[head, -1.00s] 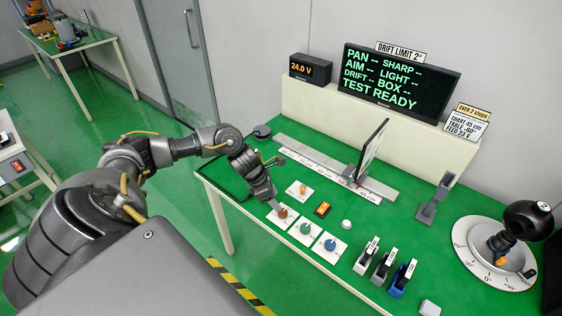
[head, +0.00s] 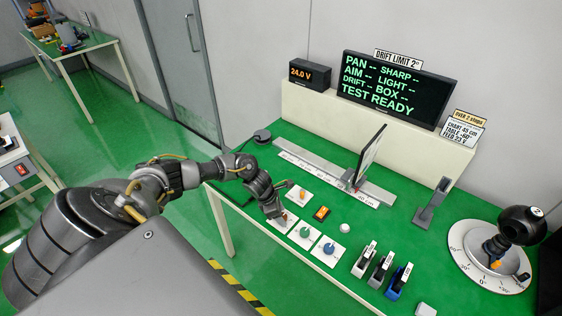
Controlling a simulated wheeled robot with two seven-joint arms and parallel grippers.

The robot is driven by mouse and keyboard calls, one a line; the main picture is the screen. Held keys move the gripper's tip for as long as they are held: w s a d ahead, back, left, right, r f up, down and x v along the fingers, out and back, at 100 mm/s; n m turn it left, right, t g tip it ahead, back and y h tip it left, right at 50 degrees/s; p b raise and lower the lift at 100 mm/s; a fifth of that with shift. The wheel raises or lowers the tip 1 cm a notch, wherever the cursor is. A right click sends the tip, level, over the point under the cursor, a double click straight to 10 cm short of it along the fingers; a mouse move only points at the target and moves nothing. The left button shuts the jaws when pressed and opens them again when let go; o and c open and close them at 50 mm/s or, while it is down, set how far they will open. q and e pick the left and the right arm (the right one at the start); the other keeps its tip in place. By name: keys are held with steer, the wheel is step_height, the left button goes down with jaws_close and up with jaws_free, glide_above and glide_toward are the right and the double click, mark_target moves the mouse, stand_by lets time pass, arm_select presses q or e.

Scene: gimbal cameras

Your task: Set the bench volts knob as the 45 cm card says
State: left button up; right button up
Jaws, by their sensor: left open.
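The 45 cm card (head: 461,131) stands at the right end of the cream ledge and reads chart 45 cm, table -60°, feed 23 V. The voltage display (head: 309,72) reads 24.0 V. Several small knobs sit on white plates on the green bench: an orange one (head: 301,194) at the back, a green one (head: 304,232) and a blue one (head: 328,248) in the front row. My left gripper (head: 280,214) is open, pointing down at the front row's leftmost plate. It mostly hides the brown-orange knob there; contact cannot be told. Knob labels are too small to read. My right gripper is out of view.
An orange switch (head: 321,213) and a white button (head: 345,228) are close right of the gripper. A rail with an upright chart (head: 371,156) lies behind. Several clamp-like blocks (head: 381,268) and a round dial turntable (head: 463,253) are on the right.

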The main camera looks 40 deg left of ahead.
arm_select(q)
steer(key=shift+w+f, duration=0.1)
steer(key=shift+f, duration=0.15)
steer(key=c, duration=1)
steer(key=shift+n, duration=0.3)
